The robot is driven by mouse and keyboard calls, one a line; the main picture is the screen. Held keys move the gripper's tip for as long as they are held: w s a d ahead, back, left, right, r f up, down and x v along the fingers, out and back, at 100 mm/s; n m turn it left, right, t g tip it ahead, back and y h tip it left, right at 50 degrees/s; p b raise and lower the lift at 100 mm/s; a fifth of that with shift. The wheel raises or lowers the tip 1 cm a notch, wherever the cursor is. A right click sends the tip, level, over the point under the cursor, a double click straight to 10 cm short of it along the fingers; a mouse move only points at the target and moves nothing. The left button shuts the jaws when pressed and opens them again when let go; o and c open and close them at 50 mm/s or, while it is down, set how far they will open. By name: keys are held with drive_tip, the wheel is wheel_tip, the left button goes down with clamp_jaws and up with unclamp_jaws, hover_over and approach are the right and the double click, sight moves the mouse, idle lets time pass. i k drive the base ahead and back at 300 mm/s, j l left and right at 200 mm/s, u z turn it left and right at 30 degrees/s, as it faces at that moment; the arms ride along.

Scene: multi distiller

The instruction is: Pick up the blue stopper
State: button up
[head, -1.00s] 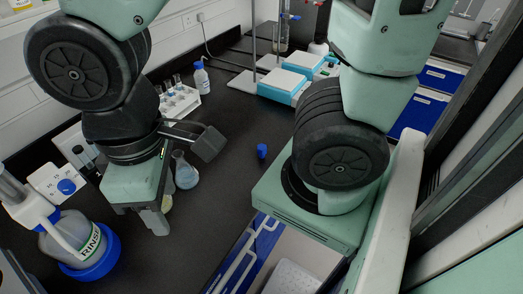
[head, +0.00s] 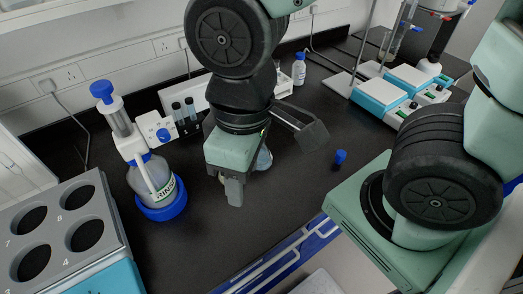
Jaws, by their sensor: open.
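The blue stopper (head: 340,157) stands on the black bench in the head view, right of the picture's middle. It is a small blue piece, clear of other objects. My gripper (head: 234,190) points down over the bench, left of the stopper and apart from it. It is open; its far finger is mostly hidden and nothing shows held.
A grey holed block (head: 65,235) is at the front left. Blue-white devices (head: 380,95), a stand and a small blue-capped bottle (head: 299,68) are at the back. Bench around the stopper is clear.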

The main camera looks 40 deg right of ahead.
sight(341, 155)
drive_tip(key=l+z, duration=0.25)
drive_tip(key=z, duration=0.15)
drive_tip(key=l+z, duration=0.5)
drive_tip(key=z, duration=0.25)
drive_tip(key=k, duration=0.05)
